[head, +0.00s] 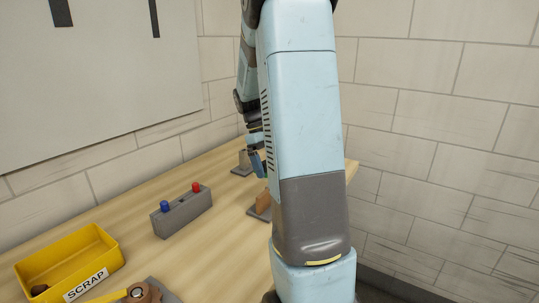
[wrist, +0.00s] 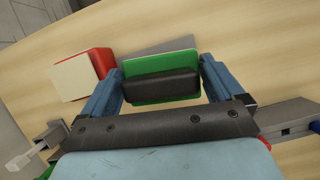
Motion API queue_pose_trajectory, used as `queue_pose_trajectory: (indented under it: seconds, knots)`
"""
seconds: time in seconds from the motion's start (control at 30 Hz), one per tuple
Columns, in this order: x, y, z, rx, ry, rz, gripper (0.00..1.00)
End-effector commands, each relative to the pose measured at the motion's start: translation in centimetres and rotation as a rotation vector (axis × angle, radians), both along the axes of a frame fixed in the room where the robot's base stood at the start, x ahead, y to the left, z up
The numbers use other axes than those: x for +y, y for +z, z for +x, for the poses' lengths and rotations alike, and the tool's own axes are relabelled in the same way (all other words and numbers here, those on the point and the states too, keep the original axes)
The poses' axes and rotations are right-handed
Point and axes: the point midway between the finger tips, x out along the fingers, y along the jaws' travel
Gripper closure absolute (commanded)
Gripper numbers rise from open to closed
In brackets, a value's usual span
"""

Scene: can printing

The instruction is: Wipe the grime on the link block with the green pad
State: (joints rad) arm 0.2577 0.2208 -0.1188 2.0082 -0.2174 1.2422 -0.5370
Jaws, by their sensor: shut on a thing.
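My gripper (wrist: 163,78) is shut on the green pad (wrist: 155,65) in the wrist view. The pad's black handle (wrist: 162,86) lies between the two blue fingers. A grey flat piece (wrist: 150,51) shows partly from behind the pad; I cannot tell whether the pad touches it or whether it is the link block. In the head view my gripper (head: 257,163) is low over the far part of the table, beside a grey block (head: 242,164), mostly behind my arm. The pad is not clear there, and I see no grime for certain.
A red block with a cream face (wrist: 76,76) lies left of the pad. On the wooden table (head: 130,212) stand a grey box with blue and red knobs (head: 182,214), an orange-brown piece on a grey base (head: 262,202), and a yellow SCRAP bin (head: 95,248). Tiled walls close the back.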

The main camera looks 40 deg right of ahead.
Motion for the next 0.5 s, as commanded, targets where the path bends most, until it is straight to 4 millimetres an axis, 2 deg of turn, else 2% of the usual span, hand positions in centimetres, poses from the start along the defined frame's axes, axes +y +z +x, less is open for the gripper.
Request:
queue_pose_trajectory:
  seconds: [0.3,0.5]
  knots:
    - [0.2,2.8,0.1,-0.001,0.004,0.000,0.50]
    - [0.2,3.2,0.1,0.000,0.003,0.000,0.50]
